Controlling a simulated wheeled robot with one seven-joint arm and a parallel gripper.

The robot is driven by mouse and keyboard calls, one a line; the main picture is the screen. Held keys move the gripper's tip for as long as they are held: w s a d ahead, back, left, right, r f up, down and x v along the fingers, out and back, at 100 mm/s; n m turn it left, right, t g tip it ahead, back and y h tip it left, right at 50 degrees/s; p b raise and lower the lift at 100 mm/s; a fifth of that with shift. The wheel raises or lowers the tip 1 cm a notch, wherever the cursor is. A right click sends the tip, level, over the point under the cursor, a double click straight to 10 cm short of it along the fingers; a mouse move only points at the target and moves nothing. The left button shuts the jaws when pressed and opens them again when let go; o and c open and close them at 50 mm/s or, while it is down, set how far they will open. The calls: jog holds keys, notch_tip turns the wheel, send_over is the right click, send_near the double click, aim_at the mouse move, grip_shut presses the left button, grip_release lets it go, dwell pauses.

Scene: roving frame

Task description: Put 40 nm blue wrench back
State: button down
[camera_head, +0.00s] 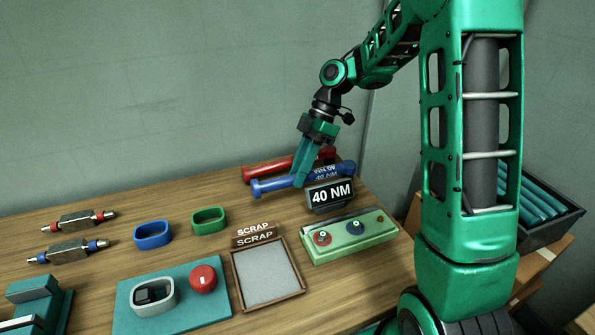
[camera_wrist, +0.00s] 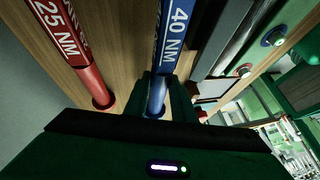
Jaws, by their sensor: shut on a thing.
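The blue wrench (camera_head: 268,187) lies near the back right of the wooden bench in the head view. It carries the label 40 NM in the wrist view (camera_wrist: 176,32). My gripper (camera_head: 299,181) points down and is shut on the blue wrench; in the wrist view its fingers (camera_wrist: 160,98) stand on both sides of the shaft. A black 40 NM sign (camera_head: 330,194) stands just in front of the wrench's right part and hides some of it. I cannot tell whether the wrench touches its support.
A red 25 NM wrench (camera_wrist: 70,32) lies close beside the blue one, behind it in the head view (camera_head: 262,172). A green box with two buttons (camera_head: 351,239) and a scrap tray (camera_head: 301,293) are in front. Blue (camera_head: 153,234) and green (camera_head: 208,220) rings stand left.

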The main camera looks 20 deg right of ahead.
jog(key=shift+f, duration=0.8)
jog(key=c, duration=1.4)
grip_release()
jog(key=shift+r, duration=0.15)
jog(key=shift+r, duration=3.85)
